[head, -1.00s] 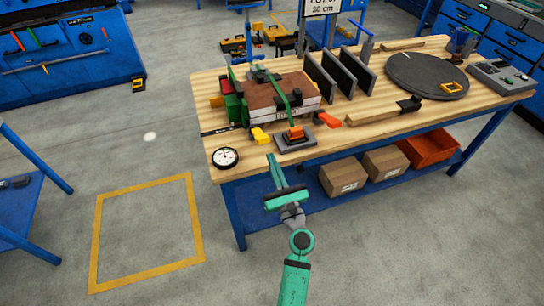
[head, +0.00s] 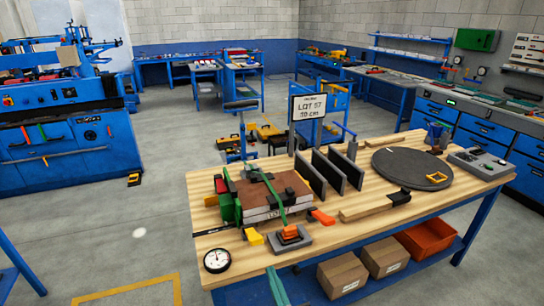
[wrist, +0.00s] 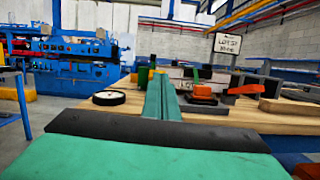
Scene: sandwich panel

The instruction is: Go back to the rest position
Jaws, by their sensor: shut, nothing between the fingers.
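My gripper (wrist: 161,98) is seen from behind in the wrist view, its teal fingers together with nothing between them. It points toward the workbench. In the head view only the tip of my green gripper (head: 277,287) shows at the bottom edge, in front of the bench's front edge. The rest of my arm is out of that view. The wooden-topped workbench (head: 370,222) has blue legs. A sandwich panel stack (head: 272,197) with a brown top sits in a green fixture on it.
A round gauge (head: 217,260) stands at the bench's front left corner, near my gripper. An orange-topped clamp block (head: 290,238), upright dark plates (head: 330,172) and a dark round disc (head: 412,168) are on the bench. The floor to the left, with a yellow outline (head: 130,290), is clear.

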